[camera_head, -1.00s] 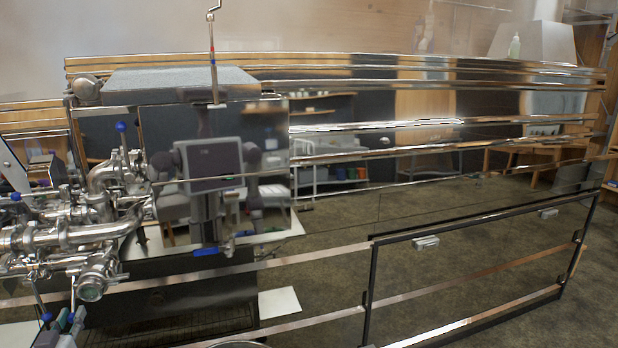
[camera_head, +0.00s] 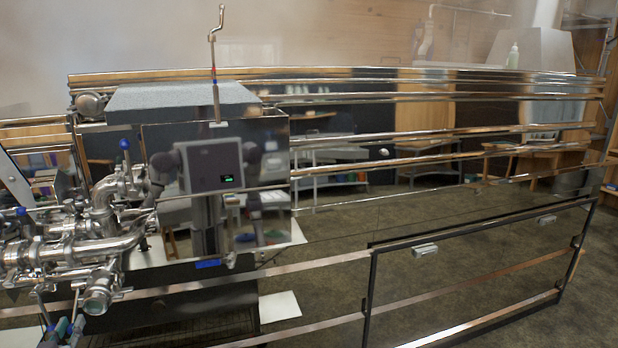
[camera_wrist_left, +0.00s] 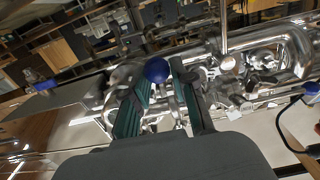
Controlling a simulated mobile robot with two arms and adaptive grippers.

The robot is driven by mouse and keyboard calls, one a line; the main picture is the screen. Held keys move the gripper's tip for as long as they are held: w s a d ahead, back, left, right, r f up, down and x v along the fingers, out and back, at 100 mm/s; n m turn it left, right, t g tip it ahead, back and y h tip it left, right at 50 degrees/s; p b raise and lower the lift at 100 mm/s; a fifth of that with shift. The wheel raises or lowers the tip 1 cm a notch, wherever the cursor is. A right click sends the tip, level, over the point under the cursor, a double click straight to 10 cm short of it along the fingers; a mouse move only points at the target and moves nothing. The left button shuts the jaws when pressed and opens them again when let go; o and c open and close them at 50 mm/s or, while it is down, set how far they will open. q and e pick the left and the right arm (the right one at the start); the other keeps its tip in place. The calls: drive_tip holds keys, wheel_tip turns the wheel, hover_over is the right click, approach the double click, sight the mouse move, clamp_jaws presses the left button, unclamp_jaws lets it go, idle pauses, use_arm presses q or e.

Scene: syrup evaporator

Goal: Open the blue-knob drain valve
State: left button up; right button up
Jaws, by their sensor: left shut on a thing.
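The drain valve's blue knob (camera_wrist_left: 157,70) shows in the left wrist view, between the fingertips of my left gripper (camera_wrist_left: 163,88). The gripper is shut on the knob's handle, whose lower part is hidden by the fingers. In the head view my left gripper (camera_head: 68,333) is at the bottom left edge, mostly cut off, below a steel pipe elbow with a round sight glass (camera_head: 97,301). Other blue knobs stand on the pipes there, one upright (camera_head: 125,145) and one farther left (camera_head: 20,211). My right gripper is not in view.
The steel pipe cluster (camera_head: 105,220) crowds the left side. The shiny evaporator wall (camera_head: 340,220) with long rails fills the middle and right and mirrors the room. A thin crank rod (camera_head: 213,70) stands above the grey-topped box (camera_head: 180,95).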

use_arm(q)
drive_tip(key=shift+s+r, duration=0.1)
drive_tip(key=shift+r, duration=0.45)
